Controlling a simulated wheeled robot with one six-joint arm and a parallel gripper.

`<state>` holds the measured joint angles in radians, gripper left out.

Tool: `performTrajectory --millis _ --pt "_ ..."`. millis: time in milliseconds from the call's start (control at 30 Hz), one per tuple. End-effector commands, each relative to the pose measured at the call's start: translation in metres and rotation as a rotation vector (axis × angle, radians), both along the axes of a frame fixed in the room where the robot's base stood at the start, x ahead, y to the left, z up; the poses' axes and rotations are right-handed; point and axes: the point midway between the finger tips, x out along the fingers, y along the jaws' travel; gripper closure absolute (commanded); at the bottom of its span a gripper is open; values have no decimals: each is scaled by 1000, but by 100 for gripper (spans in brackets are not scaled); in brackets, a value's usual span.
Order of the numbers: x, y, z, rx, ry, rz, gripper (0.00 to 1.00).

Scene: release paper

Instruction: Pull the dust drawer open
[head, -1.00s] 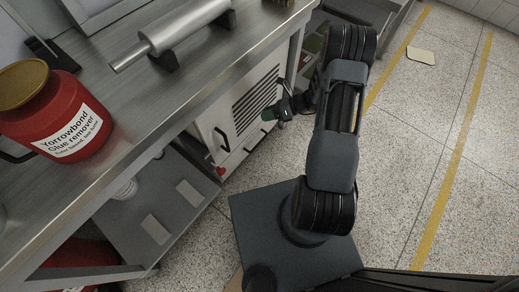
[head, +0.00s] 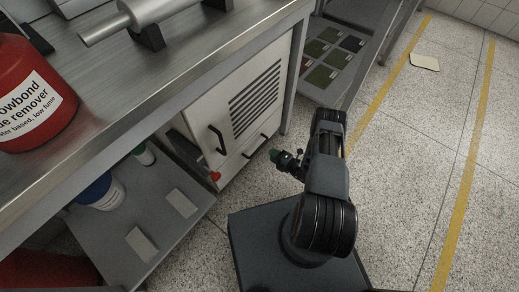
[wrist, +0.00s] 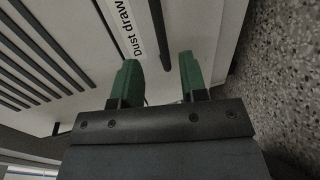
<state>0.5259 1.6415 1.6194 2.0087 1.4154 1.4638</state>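The dust drawer (head: 246,154) is the low front panel of a white cabinet, below its vented door, and it looks closed. Its black bar handle (head: 255,146) also shows in the wrist view (wrist: 159,32), beside a white label reading "Dust draw" (wrist: 127,28), cut off by the frame edge. My gripper (head: 275,156) is low, just right of the drawer front. In the wrist view its two green fingers (wrist: 158,62) are apart, with the handle's near end appearing between them. I see no contact; the exact gap is unclear.
The steel bench (head: 150,95) overhangs the cabinet. The door above has a black handle (head: 217,139) and a vent (head: 255,98). A red knob (head: 214,176) sits by the lower left corner. A low shelf (head: 160,215) holds containers.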

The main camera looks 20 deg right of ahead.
Motion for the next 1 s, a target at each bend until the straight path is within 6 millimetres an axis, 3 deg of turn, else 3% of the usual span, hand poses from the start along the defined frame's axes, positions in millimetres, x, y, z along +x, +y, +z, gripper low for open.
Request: performTrajectory --millis 200,500,1000 --pt "34 26 -11 -2 -2 7 60" --pt "64 48 -18 -2 -1 5 60" --pt "72 53 -18 -1 -1 2 60"
